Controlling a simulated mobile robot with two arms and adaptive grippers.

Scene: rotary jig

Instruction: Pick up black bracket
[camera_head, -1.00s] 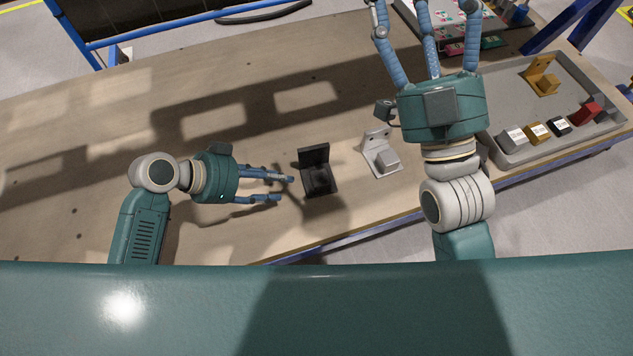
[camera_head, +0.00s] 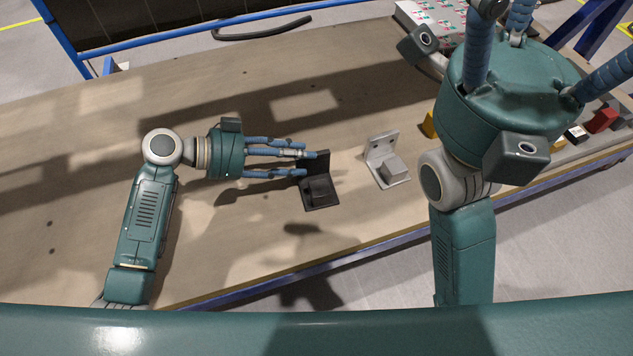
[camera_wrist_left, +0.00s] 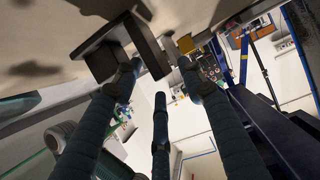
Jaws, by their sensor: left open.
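The black bracket (camera_head: 320,192) lies on the wooden table in the head view, with its upright plate at the back and a block on its base. My left gripper (camera_head: 308,162) is open, with its blue fingers reaching the bracket's upright plate from the left. In the left wrist view the dark bracket (camera_wrist_left: 125,45) is at the top, close to the spread fingers (camera_wrist_left: 160,80). I cannot tell whether any finger touches it. My right gripper (camera_head: 540,45) is raised at the upper right of the head view, its fingertips cut off by the frame.
A light grey bracket (camera_head: 387,165) stands just right of the black one. Behind my right arm are a red block (camera_head: 601,120) and other small blocks. A board with coloured markings (camera_head: 432,22) is at the back. The table's left part is clear.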

